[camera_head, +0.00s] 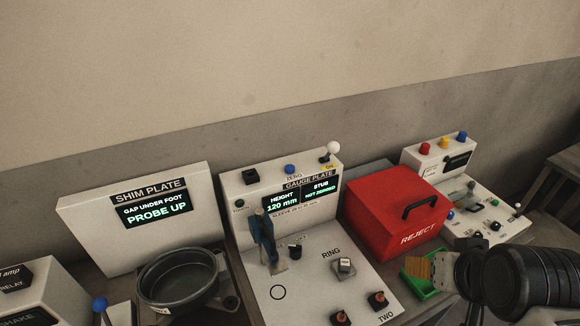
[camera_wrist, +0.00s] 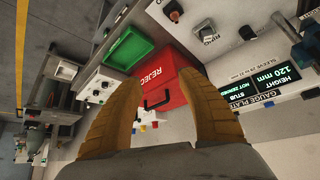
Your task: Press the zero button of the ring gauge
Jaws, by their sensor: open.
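My gripper (camera_head: 412,267) is at the right, over the green tray and apart from the station. In the wrist view my gripper (camera_wrist: 160,78) is open and empty, its yellow fingers wide apart.
A red reject box (camera_head: 385,213) with a black handle stands right of the station. A green tray (camera_head: 426,285) lies in front of it. A white control box (camera_head: 437,155) is further right. The shim plate panel (camera_head: 90,227) and a dark bowl (camera_head: 180,275) are left.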

